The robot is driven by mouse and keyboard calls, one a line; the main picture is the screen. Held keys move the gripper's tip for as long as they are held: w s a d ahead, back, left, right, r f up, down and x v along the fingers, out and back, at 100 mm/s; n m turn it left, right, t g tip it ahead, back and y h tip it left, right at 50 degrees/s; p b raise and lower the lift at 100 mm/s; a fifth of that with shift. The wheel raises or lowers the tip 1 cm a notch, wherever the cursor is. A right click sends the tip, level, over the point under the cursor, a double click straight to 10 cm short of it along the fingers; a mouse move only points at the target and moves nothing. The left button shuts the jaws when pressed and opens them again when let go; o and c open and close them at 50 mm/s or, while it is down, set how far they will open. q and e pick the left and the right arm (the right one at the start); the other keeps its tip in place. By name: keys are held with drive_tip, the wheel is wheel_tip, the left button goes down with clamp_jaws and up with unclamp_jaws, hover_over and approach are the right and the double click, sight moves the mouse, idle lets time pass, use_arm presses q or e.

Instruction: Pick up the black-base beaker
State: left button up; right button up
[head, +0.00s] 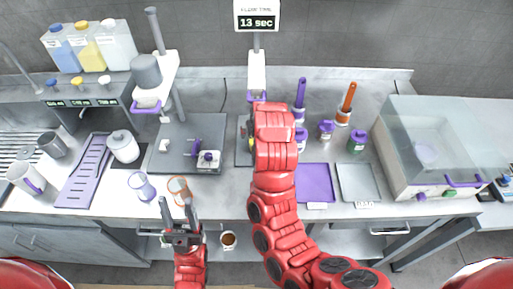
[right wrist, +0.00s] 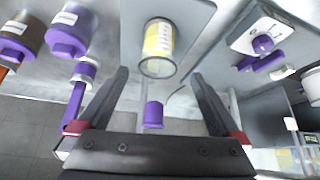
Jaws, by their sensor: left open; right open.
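No beaker with a clearly black base can be made out. A clear vessel with a yellow label (right wrist: 158,42) stands ahead of my right gripper (right wrist: 160,74) in the right wrist view, roughly in line with its gap. That gripper's dark fingers are spread and hold nothing; in the head view my red right arm hides it. My left gripper (head: 177,207) is open and empty at the bench's front edge, in front of a small orange-rimmed beaker (head: 179,187). A purple-tinted beaker (head: 141,187) stands to the left of that one.
A purple tray (head: 316,183) and a grey tray (head: 358,183) lie right of my arm. Purple and orange-handled brushes (head: 345,100) stand behind them. A clear-lidded machine (head: 430,150) fills the right.

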drive_tip(key=p+x, duration=0.3)
drive_tip(key=x, duration=0.1)
drive_tip(key=shift+w+d+r, duration=0.15)
drive_tip(key=shift+w+f, duration=0.3)
drive_tip(key=shift+f, duration=0.35)
clamp_jaws()
